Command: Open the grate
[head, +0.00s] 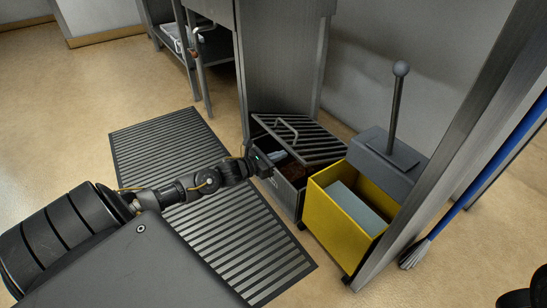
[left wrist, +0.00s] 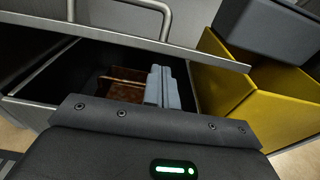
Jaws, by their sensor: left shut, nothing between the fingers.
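The grate (head: 318,146) is a dark slatted lid with a bar handle (head: 286,128) on top. It is tilted up over a dark box (head: 287,200), leaving a gap at the near side. In the left wrist view the grate's edge (left wrist: 215,58) and handle (left wrist: 150,6) cross the top. My left gripper (head: 282,155) has its pale grey fingers, also in the left wrist view (left wrist: 161,72), shut and empty. They reach into the gap below the raised grate; I cannot tell whether they touch it. A brown surface (left wrist: 122,84) shows inside the box. My right gripper is not recognisable.
A yellow bucket (head: 328,220) with a grey wringer (head: 385,160) and upright handle stands right of the box. A steel post and a blue-handled broom (head: 490,185) are farther right. A slatted floor mat (head: 165,150) lies left. A steel cabinet (head: 278,60) stands behind.

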